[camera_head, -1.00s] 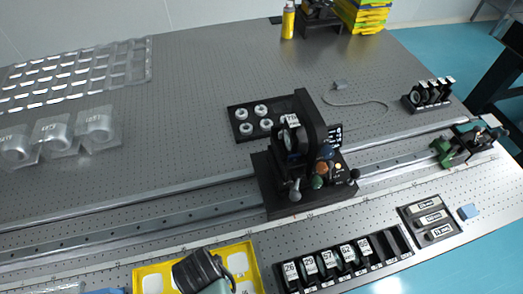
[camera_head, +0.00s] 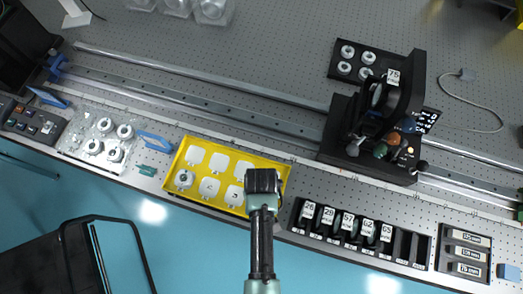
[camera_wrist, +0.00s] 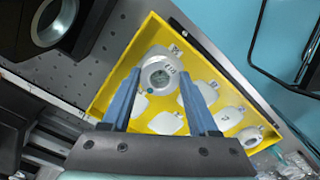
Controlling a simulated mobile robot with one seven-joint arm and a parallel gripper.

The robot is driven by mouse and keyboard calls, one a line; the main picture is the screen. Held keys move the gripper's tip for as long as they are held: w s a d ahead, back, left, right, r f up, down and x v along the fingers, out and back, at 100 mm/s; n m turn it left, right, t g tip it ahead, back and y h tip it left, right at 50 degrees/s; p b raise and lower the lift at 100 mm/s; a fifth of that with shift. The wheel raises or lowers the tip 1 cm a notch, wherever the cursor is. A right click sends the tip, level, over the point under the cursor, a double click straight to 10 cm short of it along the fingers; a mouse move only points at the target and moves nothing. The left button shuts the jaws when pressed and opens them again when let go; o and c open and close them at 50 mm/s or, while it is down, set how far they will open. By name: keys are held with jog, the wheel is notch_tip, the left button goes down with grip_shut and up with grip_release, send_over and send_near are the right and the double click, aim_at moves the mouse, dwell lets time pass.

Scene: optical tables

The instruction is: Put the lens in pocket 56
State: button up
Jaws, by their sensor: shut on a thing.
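In the head view my gripper (camera_head: 263,184) hides the lens, over the right end of the yellow tray (camera_head: 287,176). The tray has several pale pockets with markings too small to read surely. I cannot tell whether the lens touches the tray. Another round lens (camera_head: 184,179) lies in the tray's lower left pocket, also in the wrist view (camera_wrist: 250,137).
A black rack of numbered mounts (camera_head: 345,229) stands right of the tray. A black mount labelled 75 (camera_head: 388,100) stands on the rail behind. A clear tray of round parts (camera_head: 103,140) lies at left. A black chair-like frame (camera_head: 105,250) stands in front.

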jog(key=shift+f, duration=0.6)
jog(key=shift+f, duration=0.2)
jog(key=o, duration=1.4)
jog(key=shift+c, duration=0.2)
jog(key=shift+r, duration=0.15)
